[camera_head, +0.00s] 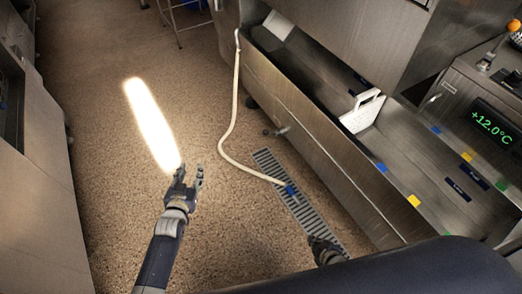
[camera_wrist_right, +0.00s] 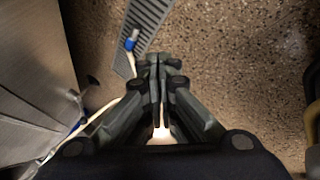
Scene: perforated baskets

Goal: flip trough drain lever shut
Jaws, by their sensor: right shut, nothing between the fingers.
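The metal trough (camera_head: 310,130) runs along the right side of the head view. A small lever (camera_head: 276,131) with a dark knob sticks out from its lower front side; it appears to show in the right wrist view too (camera_wrist_right: 75,96), left of my fingers. Whether it is open or shut I cannot tell. My right gripper (camera_head: 322,246) is low over the floor grate, partly cut off by my own body. In the right wrist view its fingers (camera_wrist_right: 158,62) are together and empty, apart from the lever. My left gripper (camera_head: 188,174) is open and empty above the floor.
A cream hose (camera_head: 234,100) hangs from the trough's far end to the floor; its blue end lies on the drain grate (camera_head: 297,203). A white perforated basket part (camera_head: 362,112) stands in the trough. A temperature display (camera_head: 492,124) is at right. Open floor lies left.

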